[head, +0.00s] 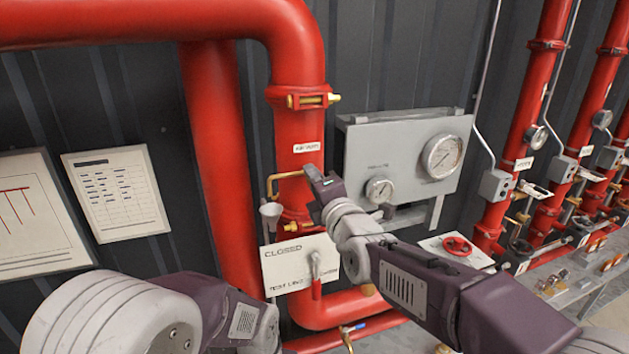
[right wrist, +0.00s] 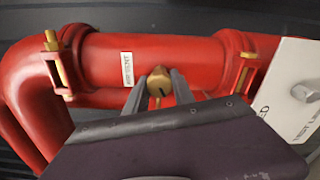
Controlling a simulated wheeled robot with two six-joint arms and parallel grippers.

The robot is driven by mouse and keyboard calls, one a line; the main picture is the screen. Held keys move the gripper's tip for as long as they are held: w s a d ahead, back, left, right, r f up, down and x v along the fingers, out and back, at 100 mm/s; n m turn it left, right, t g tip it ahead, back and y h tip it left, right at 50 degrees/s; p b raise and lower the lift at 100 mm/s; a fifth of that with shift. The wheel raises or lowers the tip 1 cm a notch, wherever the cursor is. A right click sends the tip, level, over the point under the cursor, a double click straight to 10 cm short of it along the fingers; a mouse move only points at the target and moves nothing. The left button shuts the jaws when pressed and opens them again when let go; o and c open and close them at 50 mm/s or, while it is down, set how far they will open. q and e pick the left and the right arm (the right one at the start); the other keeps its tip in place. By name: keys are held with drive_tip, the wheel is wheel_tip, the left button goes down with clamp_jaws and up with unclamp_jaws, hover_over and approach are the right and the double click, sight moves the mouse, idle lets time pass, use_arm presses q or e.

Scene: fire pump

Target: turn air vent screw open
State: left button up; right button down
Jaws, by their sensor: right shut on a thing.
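The air vent screw (right wrist: 158,78) is a brass knob with a dark slot, on the red vertical pipe beside a small white label (right wrist: 127,69). In the right wrist view it sits between the two grey fingers of my right gripper (right wrist: 157,88), which is shut on it. In the head view my right gripper (head: 311,174) reaches the pipe just below the label (head: 306,147) and hides the screw. A bent brass tube (head: 283,178) comes out left of the gripper, above a grey funnel (head: 270,212). My left arm shows at the lower left; its gripper is out of view.
A grey gauge panel (head: 405,160) stands close on the right. A red handwheel (head: 456,246) and several red pipes are further right.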

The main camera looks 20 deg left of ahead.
drive_tip(key=shift+r, duration=0.1)
idle(0.3)
drive_tip(key=c, duration=1.1)
unclamp_jaws()
drive_tip(key=shift+o, duration=0.2)
drive_tip(key=shift+w, duration=0.1)
drive_tip(key=shift+s+d+f+b, duration=0.15)
drive_tip(key=shift+s+f+b, duration=0.05)
drive_tip(key=shift+s+b, duration=0.1)
drive_tip(key=b+v, duration=0.2)
drive_tip(key=v, duration=0.6)
drive_tip(key=shift+b, duration=0.4)
